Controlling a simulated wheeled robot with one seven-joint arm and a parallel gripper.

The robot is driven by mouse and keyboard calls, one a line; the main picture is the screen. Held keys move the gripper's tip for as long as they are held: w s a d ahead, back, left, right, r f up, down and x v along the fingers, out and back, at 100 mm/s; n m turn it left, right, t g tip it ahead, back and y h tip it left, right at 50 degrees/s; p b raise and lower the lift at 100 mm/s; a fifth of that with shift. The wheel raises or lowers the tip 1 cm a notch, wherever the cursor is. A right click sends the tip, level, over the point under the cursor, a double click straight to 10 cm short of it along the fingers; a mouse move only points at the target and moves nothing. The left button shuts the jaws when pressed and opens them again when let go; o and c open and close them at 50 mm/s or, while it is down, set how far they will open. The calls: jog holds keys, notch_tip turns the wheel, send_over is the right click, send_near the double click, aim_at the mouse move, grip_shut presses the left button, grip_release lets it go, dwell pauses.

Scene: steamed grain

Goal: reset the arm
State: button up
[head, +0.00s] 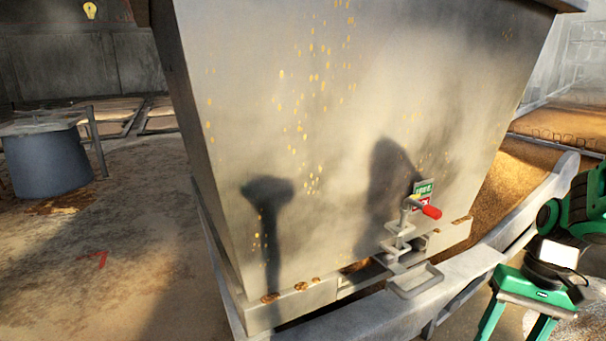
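My gripper (514,326) is at the lower right of the head view, pointing down. It is green, with two fingers spread apart and a gap between them. Nothing shows in the gap, but the fingertips run past the bottom edge of the picture. Part of my green and black arm (585,205) shows above it at the right edge. The gripper appears apart from the large metal hopper (330,130) to its left.
The hopper has a latch with a red handle (431,211), a green and red sign (423,190) and a metal loop (415,281) low on its front. A grey rail (470,262) runs beneath. Grain (515,180) lies behind at right. A grey drum (45,160) stands left, with open floor before it.

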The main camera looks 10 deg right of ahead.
jog(key=s+a+r+m+t+h, duration=0.1)
jog(key=s+r+h, duration=0.1)
jog(key=s+r, duration=0.3)
jog(key=shift+s, duration=0.75)
jog(key=shift+r, duration=0.1)
jog(key=shift+w+f+h, duration=0.25)
jog(key=shift+w+h, duration=0.05)
jog(key=shift+w, duration=0.35)
